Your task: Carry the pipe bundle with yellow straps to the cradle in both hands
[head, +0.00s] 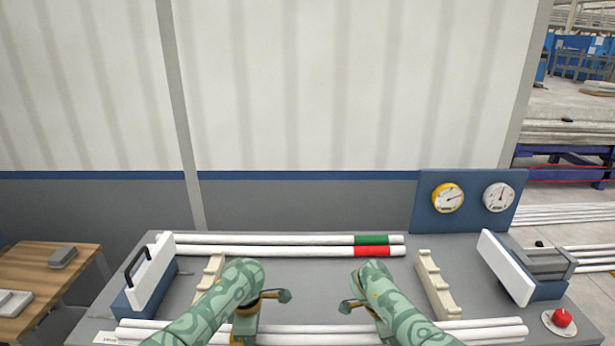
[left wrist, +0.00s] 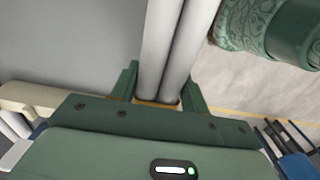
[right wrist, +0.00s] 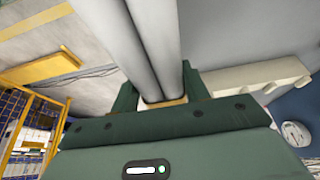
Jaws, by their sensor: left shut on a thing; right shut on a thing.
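A bundle of white pipes (head: 320,329) runs along the table's front edge. No yellow straps are plainly visible on it. My left gripper (left wrist: 158,98) is shut on the bundle, with two grey-white pipes (left wrist: 172,45) between its green fingers. My right gripper (right wrist: 160,100) is shut on it too, around two pipes (right wrist: 155,40). In the head view my arms partly cover the bundle. Two cream notched blocks, apparently the cradle, stand behind it: a left block (head: 209,275) and a right block (head: 436,284). Their tops look empty.
Two white pipes (head: 270,245) with green and red bands lie at the table's back. A slanted white panel with a black handle (head: 150,270) stands left, another panel (head: 506,268) right. A red button (head: 562,318) is front right. Gauges (head: 448,198) stand behind. The middle is clear.

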